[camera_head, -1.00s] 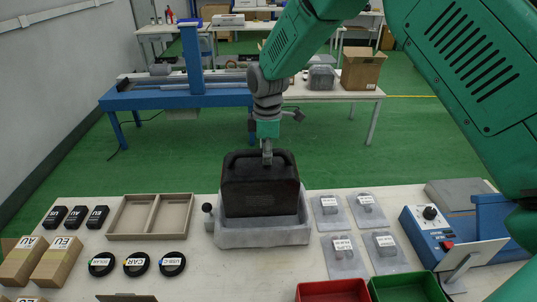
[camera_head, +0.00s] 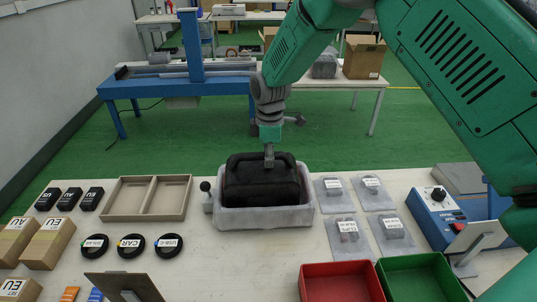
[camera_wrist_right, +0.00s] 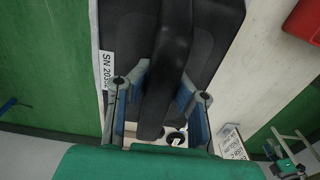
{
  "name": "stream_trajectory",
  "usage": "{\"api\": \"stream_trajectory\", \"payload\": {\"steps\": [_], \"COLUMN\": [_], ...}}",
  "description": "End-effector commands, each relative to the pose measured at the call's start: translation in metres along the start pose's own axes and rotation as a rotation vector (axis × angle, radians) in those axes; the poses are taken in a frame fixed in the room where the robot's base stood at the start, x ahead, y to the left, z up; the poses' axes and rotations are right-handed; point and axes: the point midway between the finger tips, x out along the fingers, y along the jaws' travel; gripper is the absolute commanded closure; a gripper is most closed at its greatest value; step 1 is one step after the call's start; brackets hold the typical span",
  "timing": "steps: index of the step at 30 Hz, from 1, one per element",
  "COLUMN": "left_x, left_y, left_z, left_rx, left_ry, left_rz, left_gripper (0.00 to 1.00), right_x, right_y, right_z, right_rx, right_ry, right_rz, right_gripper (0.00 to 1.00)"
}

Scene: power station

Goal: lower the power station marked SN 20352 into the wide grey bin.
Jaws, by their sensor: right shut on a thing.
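The black power station (camera_head: 258,190) is inside the wide grey bin (camera_head: 264,218), its lower part hidden behind the bin's front wall. Its top and carry handle stand above the rim; I cannot tell if it touches the bin floor. My right gripper (camera_head: 268,162) is shut on the handle from above. In the right wrist view, the gripper's fingers (camera_wrist_right: 160,98) sit on both sides of the dark handle (camera_wrist_right: 168,65). A white label on the power station (camera_wrist_right: 106,80) reads "SN 2035", its end cut off by a finger. My left gripper is not in view.
A beige two-compartment tray (camera_head: 148,198) stands left of the bin, with several black labelled discs (camera_head: 131,245) in front. Several bagged parts (camera_head: 349,229) lie to the right. Red (camera_head: 340,283) and green (camera_head: 420,278) bins stand at front right, near a blue device (camera_head: 436,212).

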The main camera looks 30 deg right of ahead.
Motion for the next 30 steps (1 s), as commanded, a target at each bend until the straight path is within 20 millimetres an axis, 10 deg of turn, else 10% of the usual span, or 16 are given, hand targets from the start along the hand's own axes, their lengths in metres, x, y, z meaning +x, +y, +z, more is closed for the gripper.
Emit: {"api": "stream_trajectory", "payload": {"steps": [30], "left_x": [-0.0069], "left_y": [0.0], "left_z": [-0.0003], "left_rx": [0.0], "left_ry": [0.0], "left_rz": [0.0], "left_gripper": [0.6], "right_x": [-0.0013], "right_y": [-0.001], "right_z": [-0.0024], "right_rx": [0.001], "right_ry": [0.004], "right_rz": [0.006], "right_gripper": [1.0]}}
